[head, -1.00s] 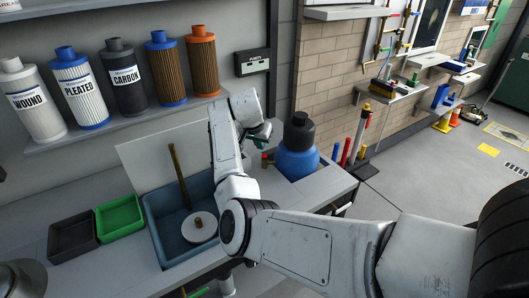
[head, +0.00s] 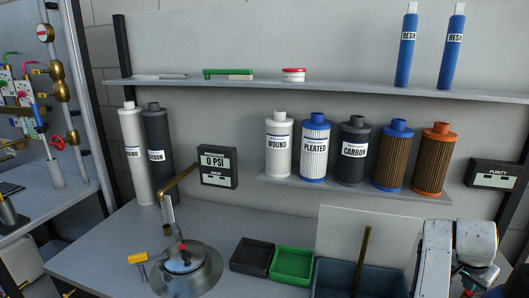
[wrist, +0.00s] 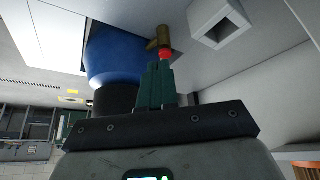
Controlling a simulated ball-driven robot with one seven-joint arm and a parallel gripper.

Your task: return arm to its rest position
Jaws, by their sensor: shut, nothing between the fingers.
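My arm (head: 436,255) shows at the lower right of the head view, bent downward in front of the counter, and its lower part is cut off by the frame edge. In the wrist view my gripper (wrist: 158,72) has its dark green fingers together, with nothing between them. A small brass fitting with a red tip (wrist: 165,54) appears just beyond the fingertips; I cannot tell whether they touch. A blue vessel with a black cap (wrist: 112,55) lies just left of the fingers in the wrist view.
Green tray (head: 292,262) and dark tray (head: 252,257) sit on the counter beside the blue sink (head: 335,277). A steel housing (head: 200,272) stands at the left. Filter cartridges line the shelf (head: 340,188) above. The counter behind the trays is clear.

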